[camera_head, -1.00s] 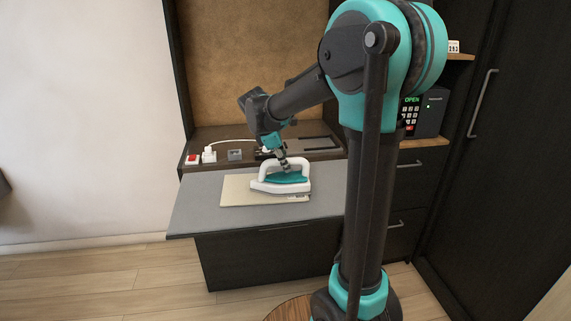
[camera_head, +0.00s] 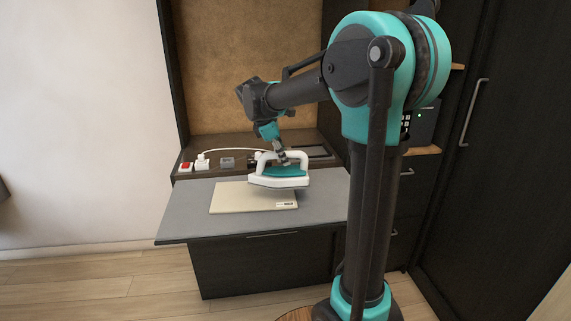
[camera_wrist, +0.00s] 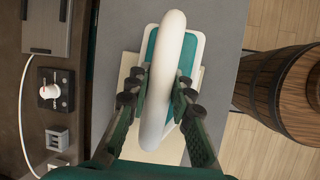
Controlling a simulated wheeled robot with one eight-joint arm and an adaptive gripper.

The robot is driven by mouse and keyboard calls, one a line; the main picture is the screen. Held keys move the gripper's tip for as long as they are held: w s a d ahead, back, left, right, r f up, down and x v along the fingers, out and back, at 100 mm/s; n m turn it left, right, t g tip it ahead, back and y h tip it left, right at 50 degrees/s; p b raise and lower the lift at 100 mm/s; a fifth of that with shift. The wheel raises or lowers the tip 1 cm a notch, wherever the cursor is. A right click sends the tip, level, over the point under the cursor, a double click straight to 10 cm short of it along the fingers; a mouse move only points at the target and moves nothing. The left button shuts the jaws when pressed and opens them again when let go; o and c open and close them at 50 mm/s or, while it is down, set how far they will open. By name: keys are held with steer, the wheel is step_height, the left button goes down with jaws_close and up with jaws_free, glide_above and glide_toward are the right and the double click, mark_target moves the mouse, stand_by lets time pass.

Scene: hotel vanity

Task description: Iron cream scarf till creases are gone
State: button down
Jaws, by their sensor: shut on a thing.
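A cream scarf (camera_head: 240,199) lies flat on the grey board (camera_head: 185,214), with a small printed mark at its front right corner. I see no clear creases on its visible part. A white and teal iron (camera_head: 279,182) is held above the scarf's right rear part, apparently raised off the cloth. My gripper (camera_head: 283,157) is shut on the iron's white handle. In the wrist view the fingers (camera_wrist: 160,92) press the handle (camera_wrist: 164,70) from both sides, and the iron hides part of the scarf (camera_wrist: 170,150) beneath.
Behind the board, a dark shelf holds a red switch (camera_head: 186,167), a white plug (camera_head: 202,163) with a cord and a grey socket block (camera_head: 227,162). The wrist view shows a dial (camera_wrist: 56,90) and a wooden barrel (camera_wrist: 285,95) beside the board. The board's left part is clear.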

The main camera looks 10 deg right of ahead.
steer(key=shift+r, duration=1.35)
